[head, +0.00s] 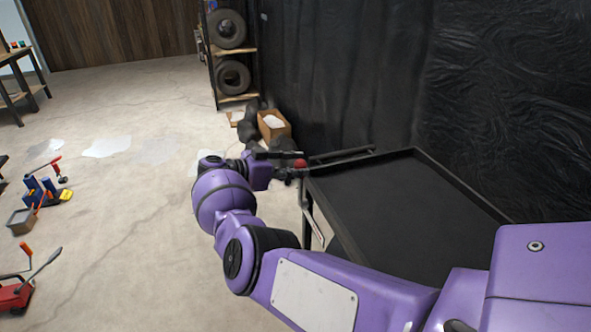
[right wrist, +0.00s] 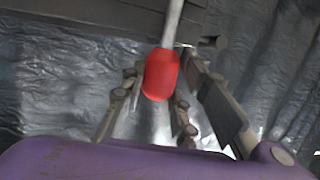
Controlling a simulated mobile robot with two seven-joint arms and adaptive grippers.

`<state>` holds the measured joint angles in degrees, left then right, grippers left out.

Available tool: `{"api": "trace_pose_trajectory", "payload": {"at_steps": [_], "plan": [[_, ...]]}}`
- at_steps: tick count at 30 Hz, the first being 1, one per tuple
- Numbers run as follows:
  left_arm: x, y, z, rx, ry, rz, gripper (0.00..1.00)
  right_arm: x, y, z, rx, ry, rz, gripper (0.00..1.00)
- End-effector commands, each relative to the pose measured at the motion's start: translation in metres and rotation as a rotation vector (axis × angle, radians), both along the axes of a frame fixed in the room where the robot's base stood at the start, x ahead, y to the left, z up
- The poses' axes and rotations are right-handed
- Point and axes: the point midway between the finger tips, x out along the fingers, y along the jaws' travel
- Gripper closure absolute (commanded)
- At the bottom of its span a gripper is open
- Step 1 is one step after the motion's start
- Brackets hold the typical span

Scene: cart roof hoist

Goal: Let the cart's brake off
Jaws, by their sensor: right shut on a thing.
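The cart (head: 415,200) is a black, tray-topped cart with a raised rim on the right of the head view, beside the black plastic sheeting. In the right wrist view the red knob (right wrist: 162,76) sits on the end of a pale metal rod (right wrist: 173,22). My right gripper (head: 286,165) is at the knob, with its fingers on either side of it, shut on it. My purple right arm hides part of the cart's left side. My left gripper is not in view.
A cardboard box (head: 273,126) and a shelf with tyres (head: 232,75) stand beyond the cart. Red jacks (head: 15,292) and blue tools (head: 42,190) are on the floor at the left. The concrete floor (head: 140,220) between is mostly clear.

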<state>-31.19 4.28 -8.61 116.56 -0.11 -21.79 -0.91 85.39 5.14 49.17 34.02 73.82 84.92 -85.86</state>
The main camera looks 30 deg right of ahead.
Motion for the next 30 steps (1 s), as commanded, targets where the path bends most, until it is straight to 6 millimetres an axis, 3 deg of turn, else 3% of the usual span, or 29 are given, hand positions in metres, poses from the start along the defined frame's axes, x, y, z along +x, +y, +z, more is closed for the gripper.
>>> {"api": "trace_pose_trajectory", "payload": {"at_steps": [1, 2, 6, 17, 22, 30], "plan": [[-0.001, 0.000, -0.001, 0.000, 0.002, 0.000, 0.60, 0.000, 0.000, 0.000, 0.000, 0.002, 0.002, 1.00], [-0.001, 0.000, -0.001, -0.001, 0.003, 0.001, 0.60, 0.000, 0.000, 0.000, 0.000, 0.002, 0.002, 0.70], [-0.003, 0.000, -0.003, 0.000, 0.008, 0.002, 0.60, 0.000, 0.000, 0.000, 0.000, 0.001, 0.001, 0.54], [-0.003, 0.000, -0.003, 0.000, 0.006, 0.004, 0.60, 0.001, 0.004, 0.001, 0.001, -0.001, 0.002, 0.54], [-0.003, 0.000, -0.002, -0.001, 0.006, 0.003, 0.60, 0.003, 0.027, 0.008, 0.003, -0.001, 0.004, 0.54], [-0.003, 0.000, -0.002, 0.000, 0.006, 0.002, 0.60, 0.008, 0.083, 0.023, 0.003, -0.001, 0.005, 0.54]]}}
